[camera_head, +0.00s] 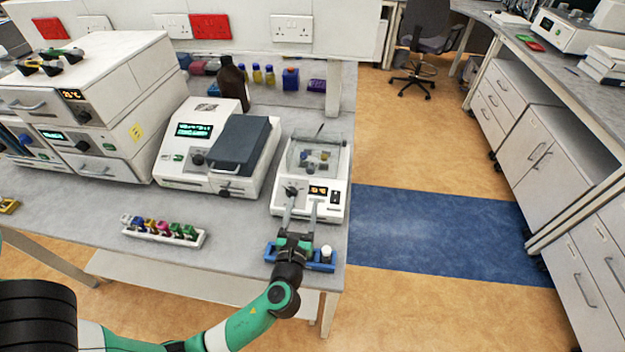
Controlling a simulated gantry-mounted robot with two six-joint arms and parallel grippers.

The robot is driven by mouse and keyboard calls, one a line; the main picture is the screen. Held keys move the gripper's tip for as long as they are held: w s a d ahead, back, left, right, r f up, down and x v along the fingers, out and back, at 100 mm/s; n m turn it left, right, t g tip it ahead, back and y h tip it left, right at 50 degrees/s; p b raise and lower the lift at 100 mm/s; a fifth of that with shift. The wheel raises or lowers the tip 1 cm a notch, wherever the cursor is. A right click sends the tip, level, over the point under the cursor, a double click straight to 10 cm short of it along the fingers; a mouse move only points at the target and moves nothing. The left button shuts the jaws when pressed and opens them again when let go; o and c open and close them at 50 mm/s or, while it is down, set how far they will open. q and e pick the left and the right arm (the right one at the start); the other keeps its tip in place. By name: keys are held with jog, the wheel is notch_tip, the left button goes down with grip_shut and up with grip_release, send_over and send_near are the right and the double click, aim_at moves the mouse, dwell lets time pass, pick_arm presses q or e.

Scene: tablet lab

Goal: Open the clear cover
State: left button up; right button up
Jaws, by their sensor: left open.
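The clear cover (333,147) is a see-through box on top of a small white machine (335,212) near the right end of the bench. Blue and yellowish parts show through it. It appears to be down over them, though its edges are faint. My left gripper (301,203) reaches in from the front. Its two fingers are apart, with nothing seen between them, in front of the machine's front panel with its knob and orange display. The fingertips are on the near side of the cover; I cannot tell whether they touch the machine. My right gripper is not in view.
A blue tray (325,267) with a white-capped item lies partly under my left wrist. A white rack of coloured vials (163,232) stands to the left. A larger white instrument (190,160) stands left of the machine. A brown bottle (232,82) and small bottles are behind.

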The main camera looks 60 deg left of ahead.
aim_at(310, 172)
pick_arm(q)
jog(key=b+x, duration=0.2)
jog(key=x, duration=0.9)
jog(key=shift+w+a, duration=0.25)
grip_shut()
dwell(0.9)
